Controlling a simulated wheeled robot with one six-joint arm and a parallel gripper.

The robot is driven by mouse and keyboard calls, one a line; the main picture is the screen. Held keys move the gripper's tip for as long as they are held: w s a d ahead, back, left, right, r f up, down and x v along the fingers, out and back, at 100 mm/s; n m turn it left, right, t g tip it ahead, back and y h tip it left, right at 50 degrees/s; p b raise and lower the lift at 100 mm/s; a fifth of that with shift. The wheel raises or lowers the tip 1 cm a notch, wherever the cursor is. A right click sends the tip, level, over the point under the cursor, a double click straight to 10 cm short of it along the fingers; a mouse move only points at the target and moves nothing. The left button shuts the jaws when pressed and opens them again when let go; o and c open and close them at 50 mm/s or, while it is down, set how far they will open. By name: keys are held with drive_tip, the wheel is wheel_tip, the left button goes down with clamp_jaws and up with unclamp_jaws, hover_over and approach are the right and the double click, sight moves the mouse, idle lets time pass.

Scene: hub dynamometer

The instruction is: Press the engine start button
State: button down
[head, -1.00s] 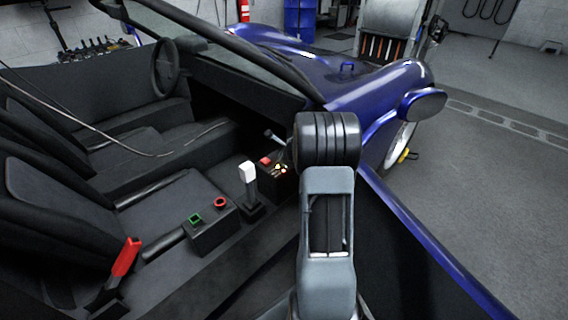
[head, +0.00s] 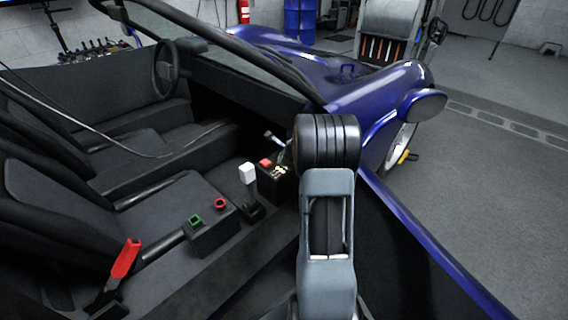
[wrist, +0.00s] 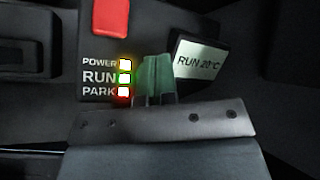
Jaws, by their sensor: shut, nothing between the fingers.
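In the wrist view my gripper (wrist: 155,95) is shut and empty. Its fingertips are right at a green button-like block (wrist: 154,72) on the dark console panel and partly cover it. I cannot tell whether it is pushed in. Beside it are lit lamps (wrist: 125,78) labelled POWER, RUN and PARK. In the head view the console (head: 280,188) stands between the car's seats and my arm. My gripper is hidden there behind my arm.
A red button (head: 265,162) sits on the console; it also shows in the wrist view (wrist: 112,14). A small display (wrist: 199,58) reads RUN 20°C. A white-topped lever (head: 247,174), a box with green and red switches (head: 208,234) and a red-handled lever (head: 126,258) are nearby.

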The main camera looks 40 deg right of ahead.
drive_tip(key=shift+r+p, duration=0.35)
drive_tip(key=shift+r, duration=0.2)
wheel_tip(320, 180, up, 6)
drive_tip(key=p, duration=0.5)
idle(0.8)
